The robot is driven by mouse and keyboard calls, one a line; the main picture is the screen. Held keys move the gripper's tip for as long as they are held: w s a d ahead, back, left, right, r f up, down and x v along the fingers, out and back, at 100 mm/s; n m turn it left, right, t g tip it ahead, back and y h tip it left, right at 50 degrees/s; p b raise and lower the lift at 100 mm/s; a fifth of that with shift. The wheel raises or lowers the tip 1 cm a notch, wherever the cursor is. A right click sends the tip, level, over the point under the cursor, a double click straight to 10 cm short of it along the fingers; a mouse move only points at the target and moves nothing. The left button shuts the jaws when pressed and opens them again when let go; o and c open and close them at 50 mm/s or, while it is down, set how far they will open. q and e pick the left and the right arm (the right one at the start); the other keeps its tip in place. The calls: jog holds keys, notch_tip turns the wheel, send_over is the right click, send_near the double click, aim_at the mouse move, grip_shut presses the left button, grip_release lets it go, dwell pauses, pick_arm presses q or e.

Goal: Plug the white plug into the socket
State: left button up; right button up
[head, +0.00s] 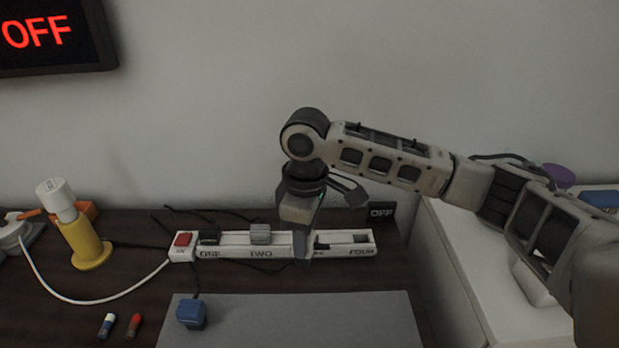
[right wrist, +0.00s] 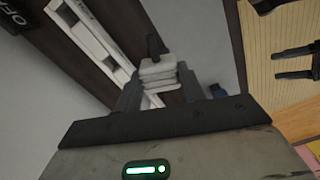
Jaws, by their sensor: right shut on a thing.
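My right gripper (head: 302,246) points down over the middle of a long white power strip (head: 278,252), between the labels TWO and FOUR. In the right wrist view its fingers (right wrist: 158,90) are shut on the white plug (right wrist: 158,74), which has a dark part at its far end. The strip also shows in the right wrist view (right wrist: 92,38), left of the plug.
A black plug (head: 208,235) and a grey plug (head: 260,234) sit on the strip, beside a red switch (head: 183,240). A blue plug (head: 191,312) lies on the grey mat (head: 300,325). A yellow stand (head: 84,243) is at left.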

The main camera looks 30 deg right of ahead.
pick_arm(q)
jog(key=r+p, duration=0.1)
jog(key=p, duration=0.1)
jog(key=a+r+p, duration=0.1)
jog(key=p, duration=0.1)
jog(key=r+p, duration=0.1)
jog(key=p, duration=0.1)
jog(key=shift+a+y, duration=0.25)
jog(key=shift+y, duration=0.05)
pick_arm(e)
jog(key=w+d+n, duration=0.6)
jog(key=w+n, duration=0.3)
jog(key=n, duration=1.2)
jog(key=shift+w+r, duration=0.2)
jog(key=shift+w, duration=0.15)
pick_arm(q)
jog(key=shift+f, duration=0.1)
pick_arm(e)
jog(key=shift+d+f, duration=0.1)
pick_arm(q)
jog(key=f+b, duration=0.1)
jog(key=b, duration=0.2)
jog(key=shift+d+f, duration=0.1)
jog(key=shift+d, duration=0.3)
pick_arm(e)
notch_tip(320, 180, down, 6)
jog(key=shift+r, duration=0.2)
